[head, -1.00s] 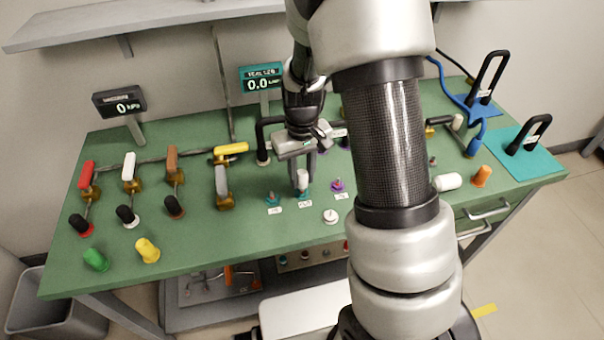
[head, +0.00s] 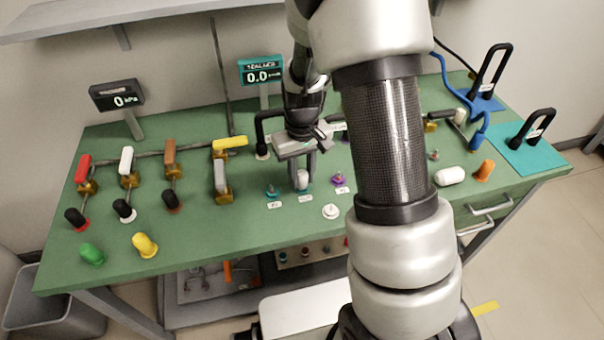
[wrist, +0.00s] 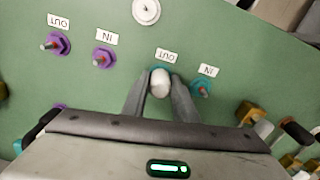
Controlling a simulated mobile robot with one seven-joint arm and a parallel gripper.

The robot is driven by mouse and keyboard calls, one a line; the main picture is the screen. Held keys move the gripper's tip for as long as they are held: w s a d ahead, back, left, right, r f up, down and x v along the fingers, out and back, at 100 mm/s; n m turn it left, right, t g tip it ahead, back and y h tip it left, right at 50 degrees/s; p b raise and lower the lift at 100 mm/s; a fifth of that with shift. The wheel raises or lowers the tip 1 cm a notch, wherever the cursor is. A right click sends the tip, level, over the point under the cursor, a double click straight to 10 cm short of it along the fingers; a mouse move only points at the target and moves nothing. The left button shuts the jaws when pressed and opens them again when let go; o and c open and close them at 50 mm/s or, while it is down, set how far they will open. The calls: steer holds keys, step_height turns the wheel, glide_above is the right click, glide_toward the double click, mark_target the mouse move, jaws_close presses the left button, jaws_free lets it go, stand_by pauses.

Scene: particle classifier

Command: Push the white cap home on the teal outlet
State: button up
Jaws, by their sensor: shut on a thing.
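The white cap (head: 302,180) is a small rounded piece held upright between the fingers of my gripper (head: 302,178). The wrist view also shows the cap (wrist: 160,83) between the two fingertips (wrist: 160,88). The cap is directly over the teal outlet (wrist: 162,71), beside its OUT label (wrist: 167,56). The cap and fingers hide nearly all of the outlet, so I cannot tell how deep the cap sits. The teal inlet (wrist: 201,88), marked IN, is uncapped just beside the fingers; it also shows in the head view (head: 271,192).
Purple ports (wrist: 103,57) stand nearby, with a white round piece (head: 331,211) on the green bench in front. Yellow (head: 145,244) and green (head: 92,254) caps lie at the front left. Valve handles stand left of my gripper. My arm hides part of the bench.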

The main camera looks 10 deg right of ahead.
steer(key=o, duration=1.1)
steer(key=shift+f, duration=0.1)
step_height(320, 180, up, 18)
steer(key=p, duration=0.2)
steer(key=shift+f+p, duration=0.25)
steer(key=shift+p, duration=0.15)
step_height(320, 180, up, 8)
steer(key=t+p, duration=0.1)
steer(key=p, duration=0.2)
glide_above(302, 173)
steer(key=s, duration=0.3)
steer(key=s+r+t+p, duration=0.1)
steer(key=s+r+p, duration=0.1)
steer(key=s+r, duration=0.3)
steer(key=s+r+m+t+p, duration=0.1)
steer(key=s+r+t+p, duration=0.1)
steer(key=s+r, duration=0.3)
steer(key=s+r+m+t+p, duration=0.1)
steer(key=s+r+p, duration=0.3)
steer(key=s+r, duration=0.1)
steer(key=shift+s+t, duration=0.1)
steer(key=shift+t, duration=0.2)
